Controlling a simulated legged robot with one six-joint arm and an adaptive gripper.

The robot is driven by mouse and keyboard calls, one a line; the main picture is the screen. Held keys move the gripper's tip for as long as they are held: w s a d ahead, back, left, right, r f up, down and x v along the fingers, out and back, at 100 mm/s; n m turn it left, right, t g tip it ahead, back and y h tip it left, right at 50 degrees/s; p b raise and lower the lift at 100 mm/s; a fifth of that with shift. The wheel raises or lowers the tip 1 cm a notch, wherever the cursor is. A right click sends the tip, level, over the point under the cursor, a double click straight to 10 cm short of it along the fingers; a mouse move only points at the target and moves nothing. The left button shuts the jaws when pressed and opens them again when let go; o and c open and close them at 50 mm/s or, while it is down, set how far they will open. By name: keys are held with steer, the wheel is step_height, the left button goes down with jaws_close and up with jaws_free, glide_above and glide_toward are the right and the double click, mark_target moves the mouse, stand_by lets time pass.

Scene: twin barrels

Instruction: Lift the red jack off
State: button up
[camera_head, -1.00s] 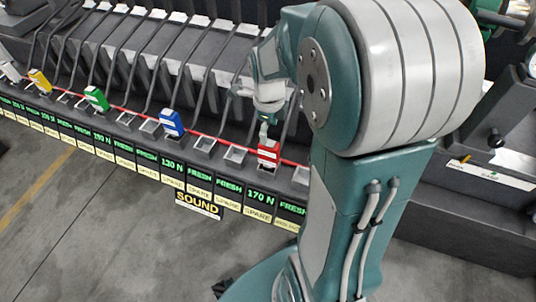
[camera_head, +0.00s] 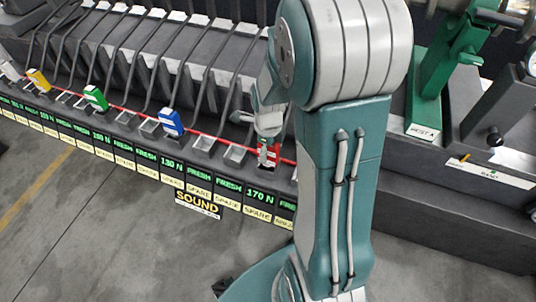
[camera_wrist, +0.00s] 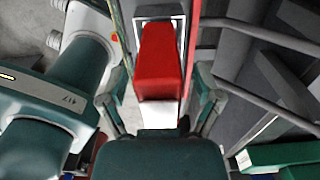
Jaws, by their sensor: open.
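The red jack (camera_head: 269,158) sits in its socket on the rack's front ledge, above the "170 N" label. In the wrist view the red jack (camera_wrist: 160,65) has a red body and a white lower part, and lies between my fingers. My gripper (camera_head: 268,138) is directly above the jack in the head view and hides its upper part. In the wrist view my gripper (camera_wrist: 161,100) is open, with one finger on each side of the jack. Whether either finger touches it I cannot tell.
Blue (camera_head: 171,123), green (camera_head: 96,98) and yellow (camera_head: 39,80) jacks stand along the same ledge to the left. Thin dark bars rise behind the ledge, close to my gripper. A green post (camera_head: 440,85) stands at the right. The floor in front is clear.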

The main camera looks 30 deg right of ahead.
jaws_close()
steer(key=shift+r, duration=0.7)
stand_by(0.6)
steer(key=shift+r, duration=5.45)
